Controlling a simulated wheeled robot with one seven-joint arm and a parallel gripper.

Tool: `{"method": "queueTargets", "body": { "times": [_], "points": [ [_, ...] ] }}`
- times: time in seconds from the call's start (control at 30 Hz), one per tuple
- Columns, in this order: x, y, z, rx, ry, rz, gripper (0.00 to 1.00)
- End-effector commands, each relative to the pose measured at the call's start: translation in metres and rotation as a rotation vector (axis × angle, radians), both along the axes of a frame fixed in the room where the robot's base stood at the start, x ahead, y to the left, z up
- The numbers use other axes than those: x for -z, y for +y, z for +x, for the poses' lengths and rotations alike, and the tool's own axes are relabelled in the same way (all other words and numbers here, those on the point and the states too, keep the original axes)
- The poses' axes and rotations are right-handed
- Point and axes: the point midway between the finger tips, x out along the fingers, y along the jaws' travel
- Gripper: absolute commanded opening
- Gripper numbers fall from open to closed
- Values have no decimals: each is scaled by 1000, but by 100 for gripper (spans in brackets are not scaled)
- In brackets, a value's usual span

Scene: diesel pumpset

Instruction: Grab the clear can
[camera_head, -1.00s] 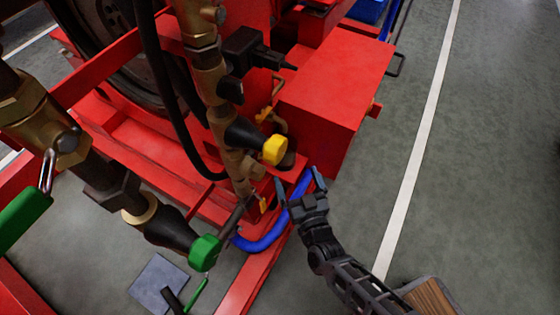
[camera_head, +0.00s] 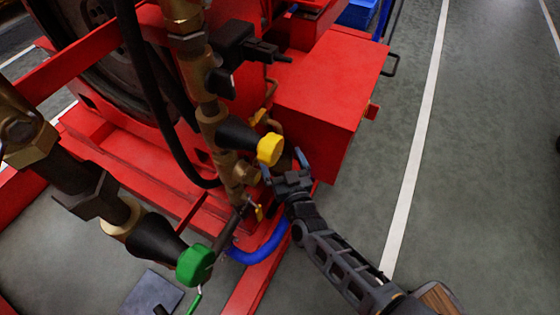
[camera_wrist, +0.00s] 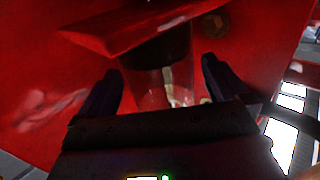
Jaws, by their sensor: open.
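The clear can (camera_wrist: 166,84) shows in the wrist view as a see-through cylinder with a dark top, under a red ledge. My gripper (camera_wrist: 161,68) is open, with one dark finger on each side of the can; I cannot tell whether either finger touches it. In the head view my gripper (camera_head: 283,163) is beside the red box, just right of the yellow-capped fitting. The can is mostly hidden there by the gripper and fitting.
A yellow cap (camera_head: 270,149) on a black fitting is close left of my gripper. A red box (camera_head: 330,95) stands behind it. A blue hose (camera_head: 262,246) curves below, and a green cap (camera_head: 195,264) is at lower left. Grey floor (camera_head: 470,200) is free on the right.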

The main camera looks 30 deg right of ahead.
Motion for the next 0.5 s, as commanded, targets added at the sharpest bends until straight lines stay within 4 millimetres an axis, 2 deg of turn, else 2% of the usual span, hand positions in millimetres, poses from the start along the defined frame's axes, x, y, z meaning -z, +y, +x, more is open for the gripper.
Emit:
{"method": "queueTargets", "body": {
  "times": [0.07,0.5],
  "points": [
    [-1,0,0,0,0,0,100],
    [-1,0,0,0,-1,0,59]
  ]
}}
